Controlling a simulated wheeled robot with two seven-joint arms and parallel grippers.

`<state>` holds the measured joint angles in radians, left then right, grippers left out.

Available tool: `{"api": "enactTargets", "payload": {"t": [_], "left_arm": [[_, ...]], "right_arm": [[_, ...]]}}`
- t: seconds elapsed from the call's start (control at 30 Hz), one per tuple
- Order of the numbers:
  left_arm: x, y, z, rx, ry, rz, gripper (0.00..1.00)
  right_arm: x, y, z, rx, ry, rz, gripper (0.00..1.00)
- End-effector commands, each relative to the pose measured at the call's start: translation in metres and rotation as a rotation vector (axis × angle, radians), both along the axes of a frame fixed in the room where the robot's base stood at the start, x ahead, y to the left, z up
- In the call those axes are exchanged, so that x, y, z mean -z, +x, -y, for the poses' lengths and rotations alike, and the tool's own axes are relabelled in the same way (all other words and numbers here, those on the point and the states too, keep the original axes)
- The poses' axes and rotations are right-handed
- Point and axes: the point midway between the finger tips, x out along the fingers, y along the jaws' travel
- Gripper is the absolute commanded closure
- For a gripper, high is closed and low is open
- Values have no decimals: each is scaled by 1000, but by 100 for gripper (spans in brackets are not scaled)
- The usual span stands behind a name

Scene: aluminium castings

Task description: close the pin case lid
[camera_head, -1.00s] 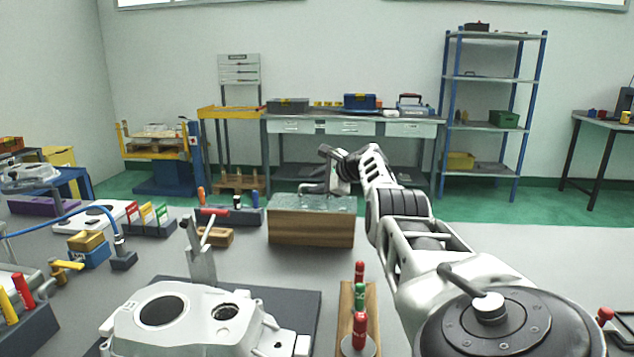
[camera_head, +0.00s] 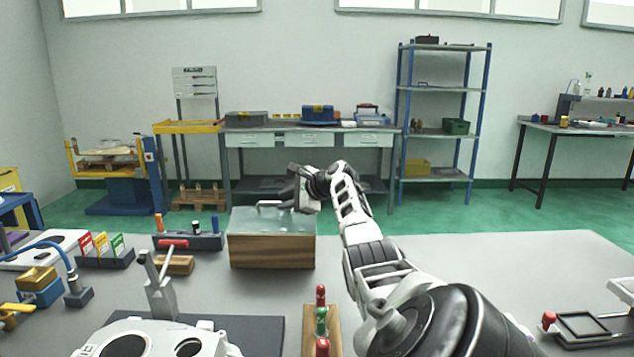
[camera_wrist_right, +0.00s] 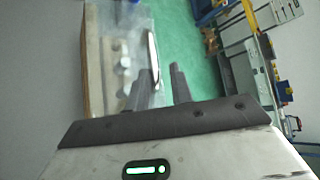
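The pin case is a wooden box (camera_head: 272,252) on the grey table, also seen in the right wrist view (camera_wrist_right: 92,70). Its clear lid (camera_head: 262,221) lies over the top, with a pale bar handle (camera_head: 268,204); I cannot tell whether the lid is fully seated. In the wrist view the handle (camera_wrist_right: 153,58) lies near the fingertips, and pale pin shapes show through the clear sheet. My right gripper (camera_head: 300,184) is above the case's right part, beside the handle. My left gripper is out of view.
A dark rack (camera_head: 190,241) and a wooden block (camera_head: 175,265) sit left of the case.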

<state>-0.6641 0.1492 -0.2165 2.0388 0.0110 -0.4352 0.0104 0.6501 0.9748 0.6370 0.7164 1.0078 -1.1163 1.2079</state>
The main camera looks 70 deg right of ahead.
Motion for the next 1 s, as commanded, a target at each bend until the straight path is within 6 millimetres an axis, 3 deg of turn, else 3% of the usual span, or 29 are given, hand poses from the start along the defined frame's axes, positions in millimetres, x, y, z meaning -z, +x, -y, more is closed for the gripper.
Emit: {"api": "enactTargets", "payload": {"t": [0.3, 0.5, 0.7, 1.0], "left_arm": [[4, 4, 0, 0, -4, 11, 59], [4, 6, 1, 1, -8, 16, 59], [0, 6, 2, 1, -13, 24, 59], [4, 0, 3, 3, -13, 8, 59]], "right_arm": [[-32, -59, -8, 7, -16, -8, 81], [-48, -85, -17, -1, -7, -7, 81], [-55, -98, -19, -1, -4, -8, 81], [-55, -98, -20, -2, -2, -9, 81]]}}
